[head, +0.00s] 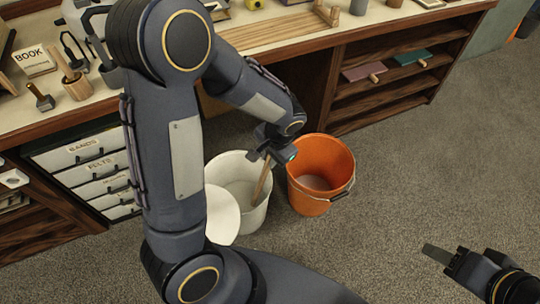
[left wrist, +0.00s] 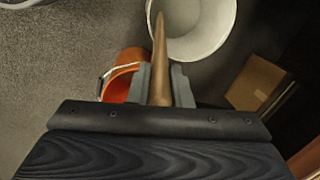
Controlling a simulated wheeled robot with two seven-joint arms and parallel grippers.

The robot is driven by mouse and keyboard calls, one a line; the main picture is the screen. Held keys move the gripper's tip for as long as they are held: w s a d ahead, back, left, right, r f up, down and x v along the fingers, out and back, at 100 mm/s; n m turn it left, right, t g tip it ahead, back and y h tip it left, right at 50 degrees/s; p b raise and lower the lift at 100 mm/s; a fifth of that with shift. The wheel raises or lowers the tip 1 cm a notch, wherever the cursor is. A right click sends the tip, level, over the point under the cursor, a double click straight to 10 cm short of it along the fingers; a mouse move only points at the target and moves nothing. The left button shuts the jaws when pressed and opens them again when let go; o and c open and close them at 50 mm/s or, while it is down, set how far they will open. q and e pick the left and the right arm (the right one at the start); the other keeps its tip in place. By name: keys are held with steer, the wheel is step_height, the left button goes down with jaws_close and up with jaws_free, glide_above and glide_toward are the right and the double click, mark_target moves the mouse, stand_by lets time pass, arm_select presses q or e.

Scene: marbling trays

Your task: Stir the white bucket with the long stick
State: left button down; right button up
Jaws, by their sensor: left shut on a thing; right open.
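The white bucket (head: 228,172) stands on the floor, partly hidden behind my left arm in the head view. It also shows at the top of the left wrist view (left wrist: 215,38). The long wooden stick (head: 262,183) slants down into the white bucket in the head view. My left gripper (head: 272,150) is above the bucket's rim and shut on the stick; the left wrist view shows the stick (left wrist: 160,55) between its fingers. The stick's lower end is hard to make out in the head view. My right gripper (head: 440,256) is at the lower right, open, away from the buckets.
An orange bucket (head: 325,159) with a handle stands right beside the white bucket. Behind is a long wooden workbench (head: 270,33) with shelves and labelled drawers (head: 98,169). A cardboard box (left wrist: 255,83) shows in the left wrist view. Carpet to the right is clear.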

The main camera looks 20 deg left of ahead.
step_height(320, 180, down, 14)
steer(key=b, duration=1.3)
steer(key=shift+r, duration=0.15)
stand_by(1.2)
